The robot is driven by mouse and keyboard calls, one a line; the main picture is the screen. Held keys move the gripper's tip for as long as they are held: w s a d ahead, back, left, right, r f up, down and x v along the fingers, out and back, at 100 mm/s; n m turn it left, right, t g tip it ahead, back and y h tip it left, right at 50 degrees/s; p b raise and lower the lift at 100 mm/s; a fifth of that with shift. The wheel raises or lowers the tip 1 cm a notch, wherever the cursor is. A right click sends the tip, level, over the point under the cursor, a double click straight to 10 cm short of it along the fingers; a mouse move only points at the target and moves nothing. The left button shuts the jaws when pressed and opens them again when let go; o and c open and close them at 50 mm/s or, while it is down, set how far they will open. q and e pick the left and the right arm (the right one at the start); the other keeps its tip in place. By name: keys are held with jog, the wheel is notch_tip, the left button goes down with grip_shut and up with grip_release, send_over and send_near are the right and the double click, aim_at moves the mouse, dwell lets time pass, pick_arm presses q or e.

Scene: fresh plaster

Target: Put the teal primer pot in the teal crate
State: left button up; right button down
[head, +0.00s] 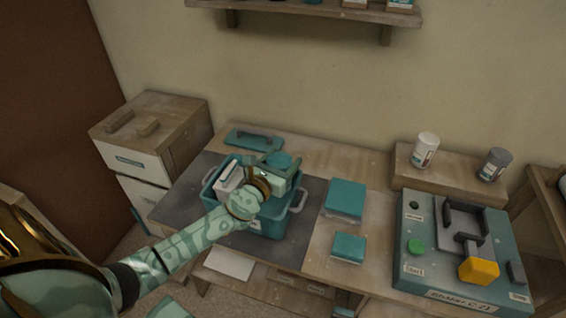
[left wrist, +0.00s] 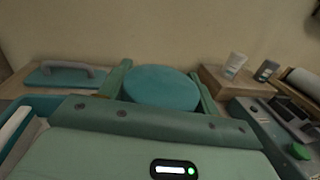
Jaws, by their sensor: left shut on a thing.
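The teal primer pot (head: 280,159) shows as a round teal top between the fingers of my left gripper (head: 281,168). In the left wrist view the teal disc (left wrist: 162,88) sits between both fingers, and its lower part is hidden by the gripper body. My left gripper is shut on it, over the back right part of the teal crate (head: 271,225). I cannot tell how far the pot's base is above the crate floor. The crate stands on a dark mat and has grey handles. A pale box (head: 228,179) is inside it at the left. My right gripper is not in view.
A teal float with a grey handle (head: 254,139) lies behind the crate. Two teal blocks (head: 345,198) lie to the right. A teal machine with a yellow knob (head: 450,245) stands farther right. White (head: 424,150) and grey (head: 494,163) pots stand on a raised board.

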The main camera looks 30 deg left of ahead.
pick_arm(q)
jog(key=shift+r, duration=0.15)
jog(key=shift+f+b, duration=0.55)
jog(key=o, duration=1.3)
